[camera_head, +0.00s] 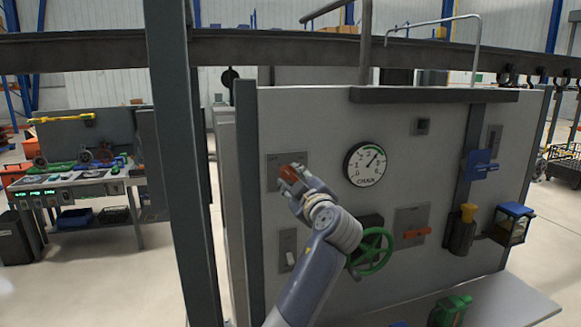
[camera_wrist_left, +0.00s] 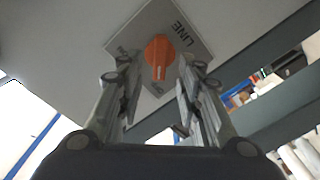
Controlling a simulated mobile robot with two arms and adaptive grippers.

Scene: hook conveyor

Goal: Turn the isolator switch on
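An orange rotary knob (camera_wrist_left: 160,57) sits on a grey square plate (camera_wrist_left: 187,28) lettered LINE in the left wrist view. In the head view its plate (camera_head: 273,172) is at the upper left of the panel, and the orange knob (camera_head: 290,172) is partly hidden by my gripper. My left gripper (camera_head: 287,178) is right in front of it. In the left wrist view the fingers (camera_wrist_left: 157,72) are apart, one on each side of the knob, with gaps visible. Touch cannot be told. My right gripper is out of view.
The panel also carries a round CHAIN gauge (camera_head: 365,164), a green handwheel (camera_head: 371,251), a plate with a red-orange handle (camera_head: 416,233) and a white rocker switch (camera_head: 290,258). A dark post (camera_head: 181,150) stands left of my arm.

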